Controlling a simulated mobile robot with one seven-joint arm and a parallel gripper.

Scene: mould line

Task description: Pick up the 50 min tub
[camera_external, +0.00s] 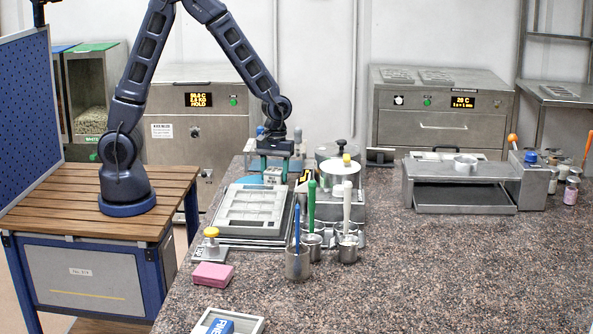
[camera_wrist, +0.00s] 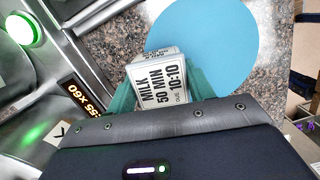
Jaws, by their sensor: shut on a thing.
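The 50 min tub (camera_wrist: 160,85) shows in the wrist view as a white label reading "MILK 50 MIN 10:10", between teal fingers. My gripper (camera_wrist: 158,90) is shut on this tub. In the external view my gripper (camera_external: 275,160) is low over the far end of the counter, with the small grey tub (camera_external: 273,174) between its fingers. A blue round mat (camera_wrist: 215,35) lies on the counter just beyond the tub in the wrist view. Whether the tub touches the surface below, I cannot tell.
A grey moulded tray (camera_external: 250,212) lies in front of my gripper. Steel cups with tall tools (camera_external: 297,262) stand to its front right. A metal machine with a green lit button (camera_wrist: 22,30) is close at left in the wrist view. The counter's right front is clear.

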